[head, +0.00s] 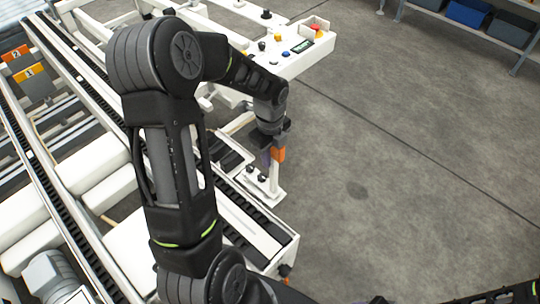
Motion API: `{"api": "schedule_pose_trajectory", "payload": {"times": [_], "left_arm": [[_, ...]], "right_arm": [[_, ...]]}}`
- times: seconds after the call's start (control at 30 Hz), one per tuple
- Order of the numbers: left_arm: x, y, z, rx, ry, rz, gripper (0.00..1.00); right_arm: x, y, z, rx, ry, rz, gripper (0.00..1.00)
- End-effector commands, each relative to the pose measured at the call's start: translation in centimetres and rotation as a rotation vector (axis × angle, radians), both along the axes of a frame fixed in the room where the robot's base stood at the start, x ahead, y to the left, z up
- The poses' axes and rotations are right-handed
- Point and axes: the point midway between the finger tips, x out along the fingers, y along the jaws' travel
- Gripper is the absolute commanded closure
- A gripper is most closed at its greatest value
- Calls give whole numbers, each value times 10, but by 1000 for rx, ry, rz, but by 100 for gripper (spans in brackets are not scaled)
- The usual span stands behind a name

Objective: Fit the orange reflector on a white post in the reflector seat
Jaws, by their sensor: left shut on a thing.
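My left gripper (269,148) points down at the end of my left arm, in the middle of the head view. It is shut on the orange reflector (280,154), which shows at its right side. The white post (274,176) hangs upright below the reflector. Its lower end is over or on a small white plate (270,193) with black knobs, at the side of the conveyor. I cannot tell whether the post touches the plate, and no seat opening can be made out. My right gripper is out of view.
The conveyor's rail end (282,243) lies below the plate, with a small orange and black part (285,270) near its corner. A white control panel (300,52) with a red button stands behind. Grey floor (420,170) on the right is clear. A shelf with bins (468,13) is at top right.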

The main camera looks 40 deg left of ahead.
Motion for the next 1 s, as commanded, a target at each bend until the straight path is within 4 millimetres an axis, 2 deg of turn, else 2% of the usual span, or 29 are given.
{"api": "schedule_pose_trajectory", "payload": {"times": [0.33, 1.0], "left_arm": [[0, 0, -8, 0, 0, 0, 100], [0, 0, -10, 0, -1, 0, 100]], "right_arm": [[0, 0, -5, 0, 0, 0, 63], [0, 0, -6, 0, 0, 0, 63]]}}
